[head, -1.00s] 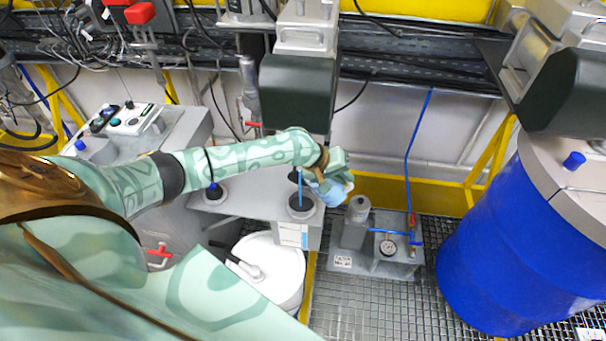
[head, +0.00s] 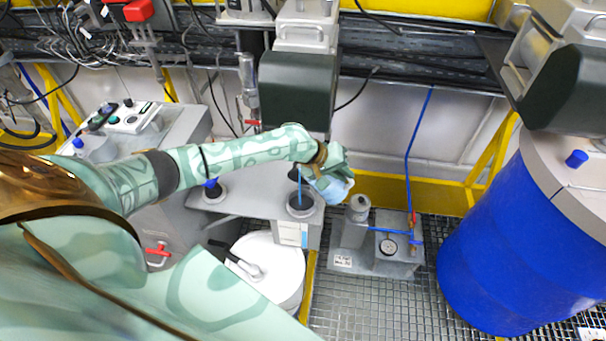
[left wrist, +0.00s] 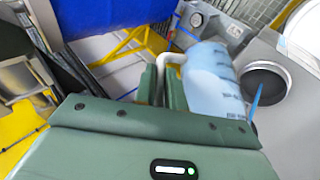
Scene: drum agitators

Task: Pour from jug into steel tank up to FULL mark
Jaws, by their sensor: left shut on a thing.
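My left gripper (head: 332,162) is shut on the handle of a translucent light-blue jug (head: 338,188) above the right end of the grey steel tank (head: 248,207). In the left wrist view, the fingers (left wrist: 163,82) close around the pale handle beside the jug body (left wrist: 212,80). The jug is tilted, and a thin blue stream (head: 300,188) runs down into the tank's round dark opening (head: 301,205). The stream also shows in the left wrist view (left wrist: 257,98). The liquid level and a FULL mark cannot be made out. My right gripper is not in view.
A blue drum (head: 510,240) stands at right. A small pump unit with a gauge (head: 388,248) sits on the grating right of the tank. A white lidded bucket (head: 275,270) is in front. A dark motor housing (head: 298,90) hangs above the tank.

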